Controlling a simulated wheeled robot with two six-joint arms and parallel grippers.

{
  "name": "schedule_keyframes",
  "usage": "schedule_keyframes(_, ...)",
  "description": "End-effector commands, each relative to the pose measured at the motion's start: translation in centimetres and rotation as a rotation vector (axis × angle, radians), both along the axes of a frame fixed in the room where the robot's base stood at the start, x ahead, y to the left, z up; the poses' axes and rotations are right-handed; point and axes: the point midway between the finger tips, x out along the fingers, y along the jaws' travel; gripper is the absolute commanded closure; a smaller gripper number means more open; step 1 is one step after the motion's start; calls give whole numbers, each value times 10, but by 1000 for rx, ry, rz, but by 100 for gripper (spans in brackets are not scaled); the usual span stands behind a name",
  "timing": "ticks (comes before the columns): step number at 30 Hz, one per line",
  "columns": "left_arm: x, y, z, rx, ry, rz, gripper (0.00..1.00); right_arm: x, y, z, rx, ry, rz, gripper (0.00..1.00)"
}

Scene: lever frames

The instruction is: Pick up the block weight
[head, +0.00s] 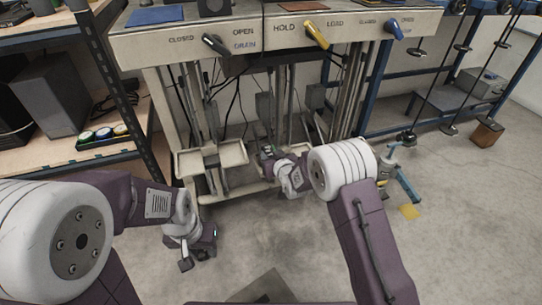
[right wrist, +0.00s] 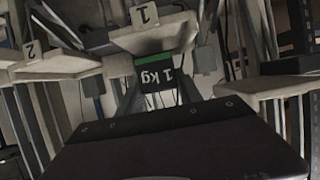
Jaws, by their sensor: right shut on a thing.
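The block weight (right wrist: 154,73) is a dark block with a green band and "1 kg" on it, just beyond the dark gripper body in the right wrist view. In the head view only a small green and dark bit of it (head: 267,150) shows at the tip of my right gripper (head: 270,154). My right gripper is shut on it, in front of the lever frame.
Lever frame (head: 185,39) with black, yellow and blue levers stands ahead. Pale trays hang below it; tray 1 (right wrist: 178,32) and tray 2 (right wrist: 60,68) show by their labels. A shelf (head: 108,157) stands left, a blue rack (head: 440,50) right.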

Motion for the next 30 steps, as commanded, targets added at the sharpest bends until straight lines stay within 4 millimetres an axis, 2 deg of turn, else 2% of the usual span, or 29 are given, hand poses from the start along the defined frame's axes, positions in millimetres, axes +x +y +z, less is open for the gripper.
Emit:
schedule_keyframes(1,0,0,10,0,0,0,64,1,0,15,3,-9,0,100)
schedule_keyframes(5,0,0,22,0,0,0,64,2,0,31,3,-10,0,100)
schedule_keyframes(11,0,0,34,0,0,0,64,-3,-24,44,2,-8,-3,100)
schedule_keyframes(24,0,0,75,0,0,0,64,-16,-99,89,2,-9,-3,100)
schedule_keyframes(30,0,0,80,0,0,0,64,-19,-113,95,1,-8,-1,100)
